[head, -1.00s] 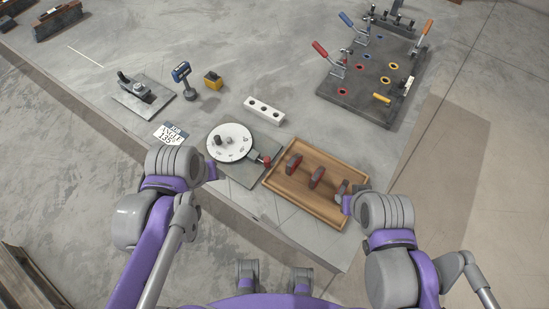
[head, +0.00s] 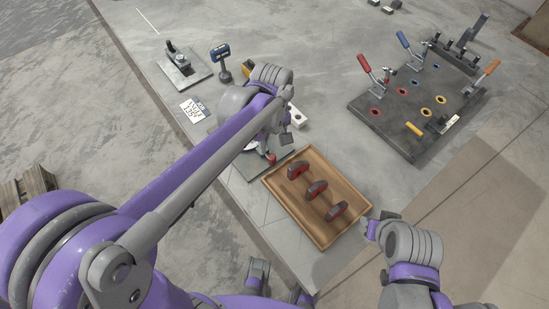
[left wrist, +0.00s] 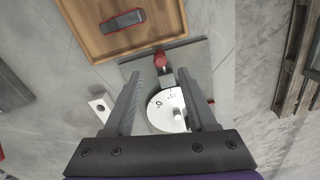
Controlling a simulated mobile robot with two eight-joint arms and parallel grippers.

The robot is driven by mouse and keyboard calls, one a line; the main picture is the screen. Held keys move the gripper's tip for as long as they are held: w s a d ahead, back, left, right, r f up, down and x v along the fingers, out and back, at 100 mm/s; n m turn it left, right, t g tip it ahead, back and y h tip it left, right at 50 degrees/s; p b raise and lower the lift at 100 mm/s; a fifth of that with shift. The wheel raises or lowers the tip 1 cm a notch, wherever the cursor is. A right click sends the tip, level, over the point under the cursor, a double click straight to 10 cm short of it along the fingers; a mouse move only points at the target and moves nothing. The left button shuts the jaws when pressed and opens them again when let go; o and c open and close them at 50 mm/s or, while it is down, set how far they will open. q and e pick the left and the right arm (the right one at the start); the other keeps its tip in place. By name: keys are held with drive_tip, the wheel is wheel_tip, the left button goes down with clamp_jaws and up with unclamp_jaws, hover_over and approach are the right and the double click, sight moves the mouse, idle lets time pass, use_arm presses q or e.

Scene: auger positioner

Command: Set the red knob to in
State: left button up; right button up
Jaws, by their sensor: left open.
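The red knob (head: 271,158) sits at the edge of the grey base plate beside the white dial (head: 252,149), which my left arm mostly hides in the head view. In the left wrist view the red knob (left wrist: 160,59) stands just beyond and between my open fingertips, with the numbered dial (left wrist: 167,112) between the fingers. My left gripper (head: 285,137) is open and above the dial plate, holding nothing; it also shows in the left wrist view (left wrist: 161,74). My right gripper (head: 376,222) is to the right of the wooden tray, its jaws unclear.
The wooden tray (head: 269,182) with red and grey pieces lies close beside the dial plate. A white block with holes (head: 298,117) is behind my left gripper. A dark clamp board (head: 385,125) stands at the back right. The table's front edge is near.

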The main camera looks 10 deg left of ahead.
sight(273, 156)
use_arm(q)
wheel_tip(273, 156, down, 9)
drive_tip(key=shift+r+b, duration=0.15)
drive_tip(key=shift+b, duration=0.25)
clamp_jaws()
idle(1.3)
